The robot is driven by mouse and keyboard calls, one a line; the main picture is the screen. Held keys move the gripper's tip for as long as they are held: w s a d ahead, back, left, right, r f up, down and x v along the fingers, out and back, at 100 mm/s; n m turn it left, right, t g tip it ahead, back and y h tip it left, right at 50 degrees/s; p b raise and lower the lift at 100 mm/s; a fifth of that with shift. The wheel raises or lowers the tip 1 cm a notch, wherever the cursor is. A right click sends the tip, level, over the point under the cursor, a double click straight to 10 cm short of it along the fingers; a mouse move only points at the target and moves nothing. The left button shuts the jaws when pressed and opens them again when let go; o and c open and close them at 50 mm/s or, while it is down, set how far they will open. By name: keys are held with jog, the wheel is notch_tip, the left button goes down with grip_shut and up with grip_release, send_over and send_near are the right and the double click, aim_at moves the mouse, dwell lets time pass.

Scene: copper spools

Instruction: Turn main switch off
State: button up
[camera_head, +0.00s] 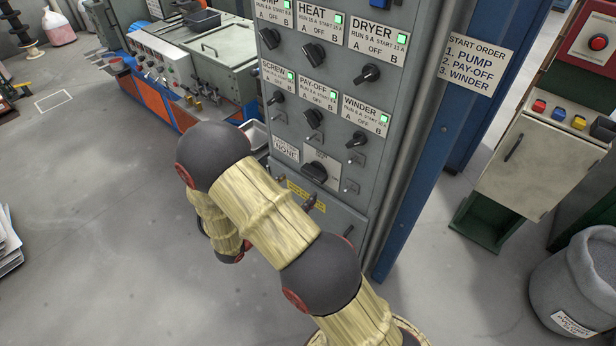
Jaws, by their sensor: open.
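The grey control cabinet (398,60) stands in the centre. Low on its front is a large black rotary switch (315,172) on a pale plate, larger than the other knobs; it appears to be the main switch. Its plate text is too small to read, and I cannot tell its setting. Labelled knobs for heat (314,54), dryer (366,73), pay-off (313,118) and winder (356,139) sit above it, with green lamps beside the labels. My arm crosses in front of the cabinet's lower left. My gripper is not visible; my arm links hide that area.
A blue post (430,140) with a start order sign (473,65) stands right of the cabinet. A grey bin (580,280) and beige box (535,165) are further right. A workbench machine (190,60) stands behind left. The floor (90,220) at left is mostly clear.

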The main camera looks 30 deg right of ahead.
aim_at(311, 177)
jog(key=b+x, duration=0.1)
jog(key=x, duration=0.5)
jog(key=shift+w+d, duration=0.1)
jog(key=shift+d, duration=0.25)
jog(key=shift+c, duration=0.8)
jog(key=c, duration=1)
